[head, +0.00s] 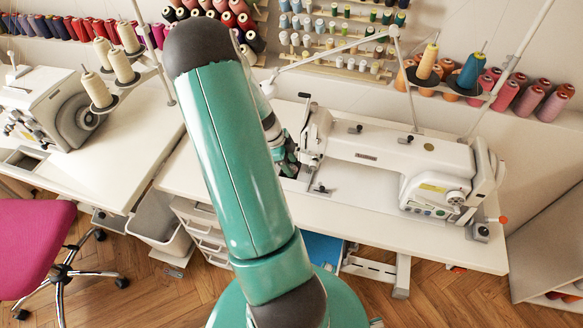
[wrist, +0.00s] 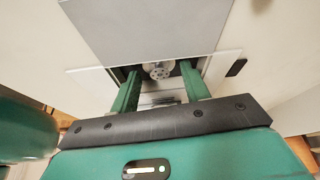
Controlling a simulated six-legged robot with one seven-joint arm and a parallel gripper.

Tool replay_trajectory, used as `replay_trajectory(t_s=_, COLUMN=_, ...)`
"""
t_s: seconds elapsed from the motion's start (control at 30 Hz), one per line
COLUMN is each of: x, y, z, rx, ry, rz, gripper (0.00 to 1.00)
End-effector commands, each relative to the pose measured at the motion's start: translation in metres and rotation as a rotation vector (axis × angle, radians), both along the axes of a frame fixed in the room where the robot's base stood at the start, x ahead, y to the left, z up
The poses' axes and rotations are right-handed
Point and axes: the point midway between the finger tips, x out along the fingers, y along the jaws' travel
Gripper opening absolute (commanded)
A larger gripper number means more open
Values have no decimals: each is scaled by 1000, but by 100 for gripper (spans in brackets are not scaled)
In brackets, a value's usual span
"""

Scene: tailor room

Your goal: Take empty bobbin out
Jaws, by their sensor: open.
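In the wrist view a small round metal bobbin (wrist: 158,71) with holes in its face sits in the dark opening of the sewing machine's bed. My gripper (wrist: 160,78) is open, with one green finger on each side of the bobbin. I cannot tell whether the fingers touch it. In the head view the white sewing machine (head: 400,155) stands on its table, and my gripper (head: 289,165) is at the left end of the machine, mostly hidden behind my arm. The bobbin is hidden in that view.
A grey plate (wrist: 145,28) lies just beyond the opening. A second sewing machine (head: 50,105) stands on the left table. Thread cones (head: 428,62) on a stand rise behind the machine. A pink chair (head: 35,245) and a bin (head: 158,222) are at the lower left.

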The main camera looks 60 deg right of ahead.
Motion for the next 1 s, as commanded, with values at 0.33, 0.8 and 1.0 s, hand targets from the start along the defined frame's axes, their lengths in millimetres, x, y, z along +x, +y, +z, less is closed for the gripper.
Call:
replay_trajectory(t_s=0.33, x=0, y=0, z=0, rx=0, ry=0, rz=0, gripper=5)
replay_trajectory(t_s=0.8, x=0, y=0, z=4, rx=0, ry=1, rz=1, gripper=0)
replay_trajectory(t_s=1.0, x=1, y=0, z=23, rx=-3, ry=-1, rz=1, gripper=0)
